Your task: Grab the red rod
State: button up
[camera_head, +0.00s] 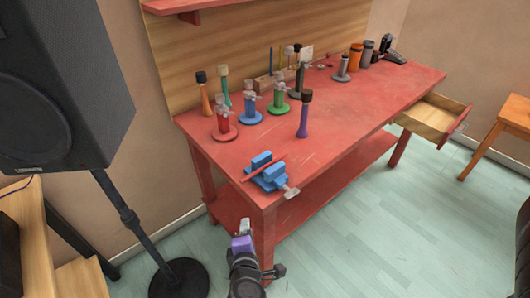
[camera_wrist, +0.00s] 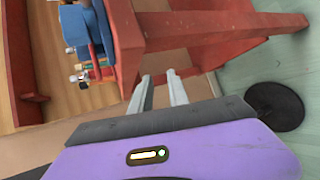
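A thin red rod (camera_head: 258,170) lies slanted across the blue vise (camera_head: 268,182) at the near left corner of the red workbench (camera_head: 345,125). It seems to sit between the vise jaws. My gripper (camera_head: 244,224) is below and in front of that corner, under the tabletop level and apart from the rod. In the wrist view my gripper (camera_wrist: 158,76) has its two pale fingers spread with nothing between them.
Several coloured stands and handles, including a red stand (camera_head: 224,125) and a purple-handled mallet (camera_head: 304,115), stand on the bench. An open drawer (camera_head: 432,118) juts out at the right. A large speaker (camera_head: 60,80) on a stand (camera_head: 130,220) is at the left.

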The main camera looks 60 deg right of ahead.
aim_at(248, 178)
jog(key=w+d+r+g+h+p, duration=0.1)
jog(key=d+r+p, duration=0.1)
jog(key=r, duration=0.3)
jog(key=w+d+r+h+p, duration=0.1)
jog(key=w+r+h+p, duration=0.1)
jog(key=r, duration=0.3)
jog(key=x, duration=0.4)
jog(key=p+x, duration=0.1)
jog(key=x, duration=0.3)
jog(key=shift+r, duration=0.25)
jog(key=shift+c, duration=0.2)
grip_shut()
